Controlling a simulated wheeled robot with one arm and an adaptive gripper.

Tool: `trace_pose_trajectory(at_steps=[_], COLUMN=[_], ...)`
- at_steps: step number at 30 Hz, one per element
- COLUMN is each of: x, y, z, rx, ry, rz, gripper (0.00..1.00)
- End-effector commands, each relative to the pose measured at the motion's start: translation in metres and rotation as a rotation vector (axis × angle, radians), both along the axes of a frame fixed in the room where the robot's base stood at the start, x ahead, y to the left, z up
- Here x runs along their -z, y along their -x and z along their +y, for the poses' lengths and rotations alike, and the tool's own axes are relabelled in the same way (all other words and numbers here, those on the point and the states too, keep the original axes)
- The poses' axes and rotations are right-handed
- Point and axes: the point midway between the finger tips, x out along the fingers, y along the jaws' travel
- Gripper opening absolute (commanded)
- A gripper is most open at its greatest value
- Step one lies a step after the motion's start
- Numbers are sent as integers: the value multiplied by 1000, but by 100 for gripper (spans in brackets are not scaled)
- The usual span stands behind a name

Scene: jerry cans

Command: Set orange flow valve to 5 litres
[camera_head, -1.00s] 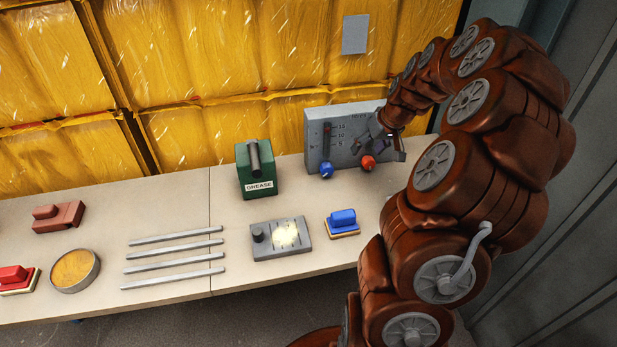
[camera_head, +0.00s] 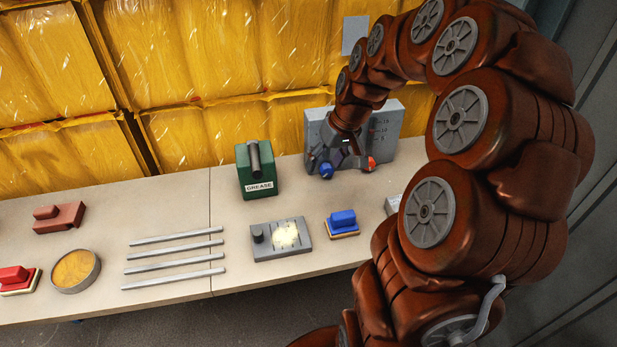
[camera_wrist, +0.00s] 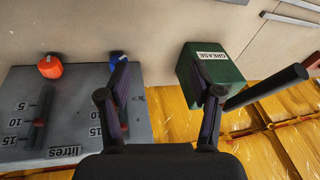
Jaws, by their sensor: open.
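The grey valve panel (camera_head: 385,118) stands at the back of the bench, with a litres scale marked 5, 10 and 15. The orange valve knob (camera_head: 369,163) is low on its right side; it also shows in the wrist view (camera_wrist: 48,66) at the far left. A dark slot (camera_wrist: 40,118) lies beside the scale; its reading is unclear. The blue knob (camera_head: 326,171) is low on the panel's left side. My gripper (camera_wrist: 158,62) is open and empty, with one finger overlapping the blue knob in the wrist view. It is left of the orange knob in the head view, apart from it.
A green grease box (camera_head: 257,170) stands just left of the panel. A grey plate with a knob (camera_head: 281,239) and a blue-handled block (camera_head: 342,222) lie in front. Several metal rods (camera_head: 175,254) lie further left. Yellow wrapped stacks (camera_head: 220,60) stand behind the bench.

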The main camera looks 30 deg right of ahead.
Motion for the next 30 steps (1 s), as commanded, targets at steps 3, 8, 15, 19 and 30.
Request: trace_pose_trajectory(at_steps=[3,8,15,19,30], x=[-3,-8,-12,-13,-13], y=[7,19,33,38,41], z=[19,41,65,71,74], rx=[-23,-49,-76,-81,-84], ry=[1,4,9,11,12], rz=[21,47,77,88,93], gripper=[65,65,65,65,65])
